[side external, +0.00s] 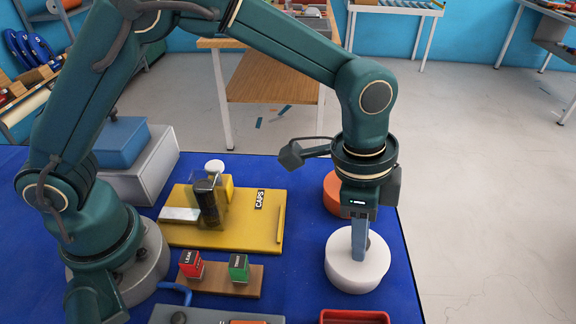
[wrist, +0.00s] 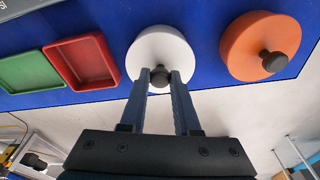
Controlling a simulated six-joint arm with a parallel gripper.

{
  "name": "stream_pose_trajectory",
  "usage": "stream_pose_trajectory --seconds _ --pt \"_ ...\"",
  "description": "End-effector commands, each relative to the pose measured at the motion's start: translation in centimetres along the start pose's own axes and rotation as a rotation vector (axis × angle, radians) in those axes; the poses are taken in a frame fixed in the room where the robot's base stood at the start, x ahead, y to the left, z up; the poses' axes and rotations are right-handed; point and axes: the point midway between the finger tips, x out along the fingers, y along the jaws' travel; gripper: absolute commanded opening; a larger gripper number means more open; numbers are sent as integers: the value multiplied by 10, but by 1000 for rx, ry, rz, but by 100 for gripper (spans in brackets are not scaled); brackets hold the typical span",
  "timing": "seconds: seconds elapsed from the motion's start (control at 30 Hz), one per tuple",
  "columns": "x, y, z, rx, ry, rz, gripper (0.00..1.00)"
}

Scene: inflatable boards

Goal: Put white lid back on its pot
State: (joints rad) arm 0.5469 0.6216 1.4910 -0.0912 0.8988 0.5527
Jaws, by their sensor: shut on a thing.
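The white lid (side external: 345,272) is a thick round white piece at the right edge of the blue table. It also shows in the wrist view (wrist: 152,46) with a dark knob (wrist: 160,77) at its centre. My gripper (side external: 360,256) points down over it. In the wrist view, my gripper's fingers (wrist: 161,74) stand on either side of the knob and are shut on it. The fingers hide part of the lid. I cannot tell whether a separate white pot is under it or whether it touches the table.
An orange round piece (wrist: 262,45) with a dark knob stands behind the white one. A red tray (wrist: 80,62) and a green tray (wrist: 28,72) lie on the other side. A yellow board (side external: 240,235) marked CAPS and a wooden block stand (side external: 225,280) are to the left.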

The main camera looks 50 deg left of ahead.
Motion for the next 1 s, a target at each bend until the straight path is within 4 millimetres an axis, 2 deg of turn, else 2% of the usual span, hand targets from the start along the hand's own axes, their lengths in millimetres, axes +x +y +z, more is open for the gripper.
stream_pose_trajectory --seconds 0.27,0.3,0.37,0.4,0.6,0.63,0.7,1.0 --pt "0 0 0 0 0 0 0" --pt "0 0 0 0 0 0 38" --pt "0 0 0 0 0 0 61" --pt "0 0 0 0 0 0 65" --pt "0 0 0 0 0 0 65" --pt "0 0 0 0 0 0 73" --pt "0 0 0 0 0 0 95" --pt "0 0 0 0 0 0 95"
